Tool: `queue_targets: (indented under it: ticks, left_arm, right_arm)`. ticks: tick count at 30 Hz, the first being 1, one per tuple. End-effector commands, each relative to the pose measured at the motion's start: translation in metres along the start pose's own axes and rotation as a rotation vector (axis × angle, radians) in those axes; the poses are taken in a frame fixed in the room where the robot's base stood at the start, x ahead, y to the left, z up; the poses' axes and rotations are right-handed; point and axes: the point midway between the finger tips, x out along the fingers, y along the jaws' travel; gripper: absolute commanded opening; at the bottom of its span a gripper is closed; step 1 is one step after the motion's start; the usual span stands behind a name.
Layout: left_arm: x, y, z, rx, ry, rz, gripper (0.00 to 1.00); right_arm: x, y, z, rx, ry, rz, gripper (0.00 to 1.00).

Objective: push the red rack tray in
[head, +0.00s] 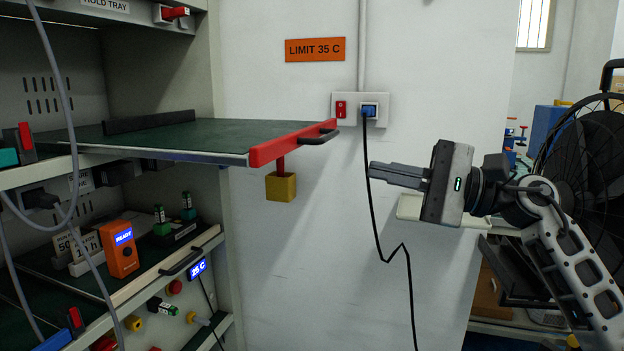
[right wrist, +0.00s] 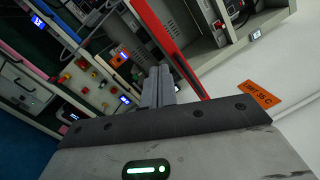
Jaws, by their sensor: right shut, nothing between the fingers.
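The red rack tray (head: 225,134) is a flat dark green shelf with a red front edge (head: 292,143) and a dark handle on it. In the head view it sticks out of the rack to the right, well past the rack's side. A yellow block (head: 281,187) hangs below the red edge. My right gripper (head: 372,175) is shut and empty, to the right of the red edge and apart from it, pointing left. In the right wrist view the shut fingers (right wrist: 158,88) lie beside the long red edge (right wrist: 172,45). My left gripper is not in view.
The grey rack (head: 222,215) fills the left, with a lower shelf holding an orange meter (head: 118,249). A black cable hangs from a blue plug (head: 368,111) in the wall socket, near my right gripper. A black fan (head: 590,165) stands at the right.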

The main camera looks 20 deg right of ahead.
Motion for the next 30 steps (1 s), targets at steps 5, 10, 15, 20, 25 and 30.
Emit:
queue_targets:
  ticks: [5,10,15,20,25,30]
  left_arm:
    - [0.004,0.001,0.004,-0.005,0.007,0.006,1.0]
    - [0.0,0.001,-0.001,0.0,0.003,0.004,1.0]
    - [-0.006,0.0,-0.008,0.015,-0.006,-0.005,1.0]
    - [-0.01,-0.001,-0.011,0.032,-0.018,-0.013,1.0]
    - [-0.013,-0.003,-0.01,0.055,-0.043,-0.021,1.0]
    - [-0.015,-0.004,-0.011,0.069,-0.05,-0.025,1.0]
  right_arm:
    - [-0.017,-0.022,0.003,-0.375,0.074,0.108,0.0]
    - [-0.005,-0.026,0.003,-0.421,0.082,0.125,0.0]
    - [0.028,-0.025,0.001,-0.415,0.077,0.122,0.0]
    - [0.063,-0.021,-0.002,-0.414,0.078,0.121,0.0]
    - [0.094,-0.017,-0.006,-0.411,0.078,0.121,0.0]
    - [0.113,-0.013,-0.009,-0.413,0.08,0.121,0.0]
